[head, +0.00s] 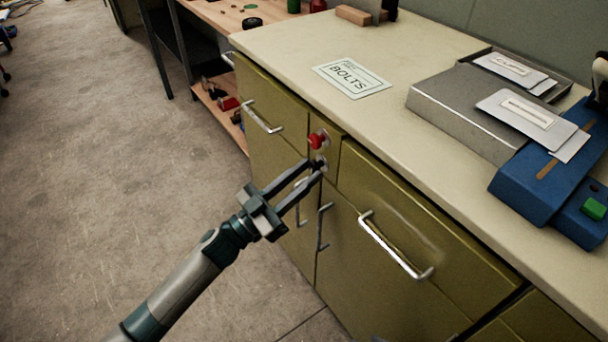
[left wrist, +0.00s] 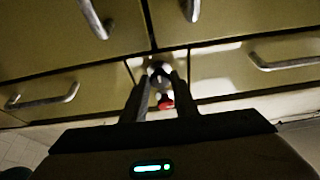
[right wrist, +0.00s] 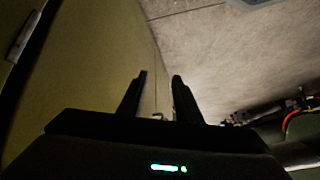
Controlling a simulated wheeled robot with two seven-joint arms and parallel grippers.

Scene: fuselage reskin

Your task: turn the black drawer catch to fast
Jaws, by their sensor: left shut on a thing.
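The black drawer catch (head: 319,162) sits on the narrow panel between two drawers of the olive cabinet, just below a red catch (head: 317,140). My left gripper (head: 316,168) reaches it from the lower left and is shut on it, with the fingertips hiding part of it. In the left wrist view the fingers (left wrist: 161,78) close on the dark catch (left wrist: 158,68), and the red catch (left wrist: 166,103) shows between them. The catch's exact angle is hard to tell. My right gripper (right wrist: 159,85) shows only in its own wrist view, with its fingers apart and nothing between them, beside the cabinet front.
Drawer handles (head: 262,118) and (head: 395,246) flank the narrow panel, and two upright door handles (head: 324,226) stand below it. On the worktop (head: 270,45) lie a BOLTS card (head: 352,79), a grey metal case (head: 468,108) and a blue device (head: 540,180). The floor at left is clear.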

